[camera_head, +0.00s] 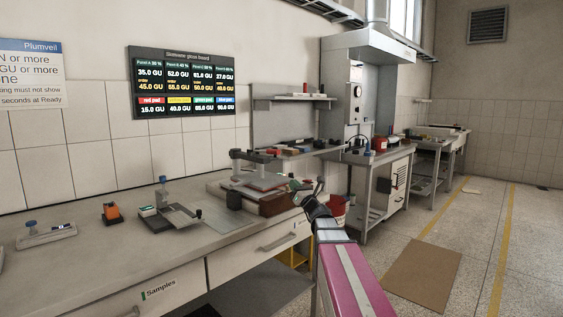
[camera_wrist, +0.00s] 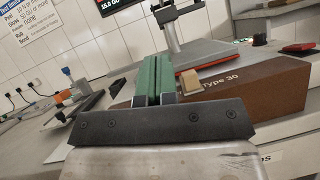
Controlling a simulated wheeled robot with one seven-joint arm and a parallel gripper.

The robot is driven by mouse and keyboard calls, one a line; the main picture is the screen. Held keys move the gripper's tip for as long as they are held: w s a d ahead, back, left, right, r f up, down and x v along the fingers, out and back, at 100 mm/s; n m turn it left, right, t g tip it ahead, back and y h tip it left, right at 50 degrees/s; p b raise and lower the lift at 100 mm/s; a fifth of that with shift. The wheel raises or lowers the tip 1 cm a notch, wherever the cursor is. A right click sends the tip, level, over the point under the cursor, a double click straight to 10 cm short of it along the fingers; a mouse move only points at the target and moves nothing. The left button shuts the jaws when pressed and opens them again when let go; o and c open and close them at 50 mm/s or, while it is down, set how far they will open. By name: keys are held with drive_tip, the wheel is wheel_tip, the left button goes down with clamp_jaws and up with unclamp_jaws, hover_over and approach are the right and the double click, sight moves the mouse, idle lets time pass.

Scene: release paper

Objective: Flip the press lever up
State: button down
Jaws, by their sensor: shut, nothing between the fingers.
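The press (camera_head: 262,180) stands on the bench, with a grey upright frame above a reddish plate. Its brown base, marked "Type 30", fills the right of the wrist view (camera_wrist: 260,95). A dark-ended grey bar (camera_wrist: 178,12) crosses the top of the press. A small tan block (camera_wrist: 190,88) sits at the base's near end; I cannot tell whether it is part of the lever. My gripper (camera_head: 297,187) is at the right end of the press. In the wrist view its green fingers (camera_wrist: 154,75) are shut together and empty, just left of the tan block.
A fume hood bench (camera_head: 385,160) is behind. A brown mat (camera_head: 432,275) lies on open floor at right.

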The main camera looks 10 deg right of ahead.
drive_tip(key=shift+d+r, duration=0.1)
drive_tip(key=shift+r, duration=0.05)
drive_tip(key=shift+w, duration=0.1)
drive_tip(key=x, duration=1)
drive_tip(key=shift+w+r, duration=0.2)
drive_tip(key=shift+w, duration=0.05)
drive_tip(key=shift+w+r, duration=0.2)
drive_tip(key=shift+r, duration=0.65)
drive_tip(key=shift+w+r, duration=0.15)
drive_tip(key=shift+r, duration=0.75)
drive_tip(key=shift+r, duration=0.1)
